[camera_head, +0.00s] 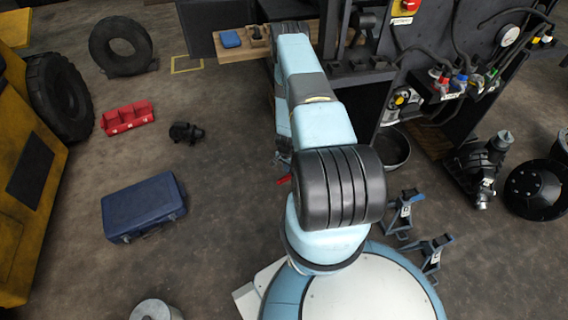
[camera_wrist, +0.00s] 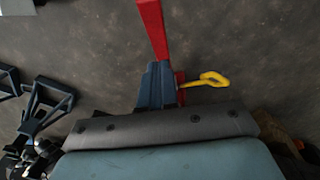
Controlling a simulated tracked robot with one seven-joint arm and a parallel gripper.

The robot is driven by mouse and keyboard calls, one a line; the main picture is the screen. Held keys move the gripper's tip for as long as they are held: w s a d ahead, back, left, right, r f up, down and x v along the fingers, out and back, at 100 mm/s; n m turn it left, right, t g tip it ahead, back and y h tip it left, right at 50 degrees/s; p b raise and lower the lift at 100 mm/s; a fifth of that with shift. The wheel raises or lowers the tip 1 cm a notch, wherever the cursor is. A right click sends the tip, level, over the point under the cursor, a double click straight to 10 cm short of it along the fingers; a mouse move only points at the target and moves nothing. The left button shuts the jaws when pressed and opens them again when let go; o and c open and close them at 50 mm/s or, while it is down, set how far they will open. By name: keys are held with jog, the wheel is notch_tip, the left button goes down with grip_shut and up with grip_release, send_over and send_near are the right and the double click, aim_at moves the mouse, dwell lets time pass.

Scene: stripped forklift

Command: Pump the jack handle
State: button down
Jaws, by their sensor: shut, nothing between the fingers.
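A yellow hooked lever or loop (camera_wrist: 207,81) sticks out to the right of the body. The lower part of the jack is hidden behind a grey and teal part that I take to be mine. In the head view only a small red piece (camera_head: 284,180), probably the handle, shows left of my arm; the arm hides most of the jack.
Jack stands (camera_head: 402,212) stand right of my arm and also show at left in the wrist view (camera_wrist: 43,104). The dark forklift frame (camera_head: 375,100) is at right.

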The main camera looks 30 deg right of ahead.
aim_at(284, 178)
jog(key=shift+s+a+f, duration=0.25)
jog(key=shift+a+f, duration=0.25)
jog(key=shift+f, duration=0.25)
jog(key=shift+s+a+f, duration=0.2)
jog(key=shift+a+f, duration=0.3)
jog(key=shift+f, duration=0.25)
